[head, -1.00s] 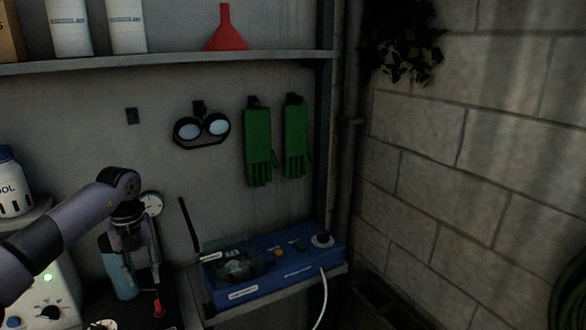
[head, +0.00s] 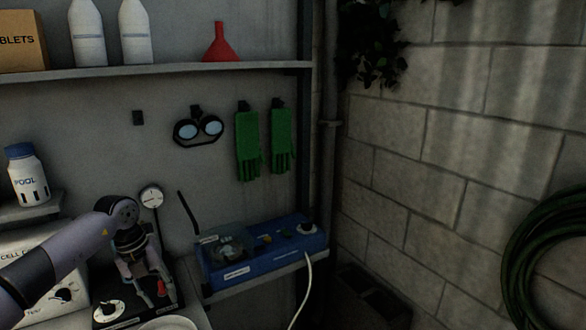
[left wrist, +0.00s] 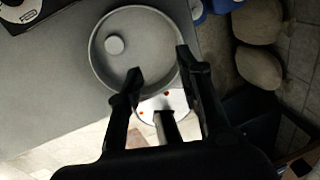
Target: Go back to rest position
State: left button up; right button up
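My left arm comes in from the left of the head view. Its gripper (head: 143,285) points down in front of the wall shelf bench, beside a round pressure gauge (head: 152,196). My right gripper is in neither view.
A blue control box (head: 275,262) with a white cable sits right of the gripper. A white pool bottle (head: 27,178) stands at left. Goggles (head: 198,130) and green gloves (head: 248,145) hang on the wall. A green hose (head: 515,260) hangs at far right.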

pick_arm(q)
jog(key=s+d+f+m+t+h, duration=0.2)
jog(key=d+h, duration=0.8)
jog(key=d, duration=1.6)
jog(key=s+d+r+n+t+h, duration=0.3)
jog(key=d+r+n+t+h, duration=0.3)
jog(key=r, duration=0.3)
jog(key=a+f+n+t+y, duration=0.1)
jog(key=a+n+t+y, duration=0.85)
jog(key=n, duration=0.45)
jog(key=s+a+f+n+g+y, duration=0.2)
jog(key=s+a+f+n+y, duration=0.2)
jog(key=a+f, duration=0.15)
jog(key=s+a+f+n+g+y, duration=0.3)
jog(key=s+a+f+n+y, duration=0.15)
jog(key=f, duration=0.25)
jog(key=s+a+f+n+g, duration=0.1)
jog(key=s+f+g, duration=0.45)
jog(key=s, duration=0.65)
jog(key=s+a+f+n+g, duration=0.15)
jog(key=s+f+g, duration=0.35)
jog(key=s, duration=0.7)
notch_tip(320, 180, down, 28)
jog(key=s+r, duration=0.1)
jog(key=s+a+f+g, duration=0.1)
jog(key=s+a+f, duration=0.1)
jog(key=s+f, duration=1.4)
jog(key=shift+s+a+g, duration=0.3)
jog(key=shift+a+g, duration=0.1)
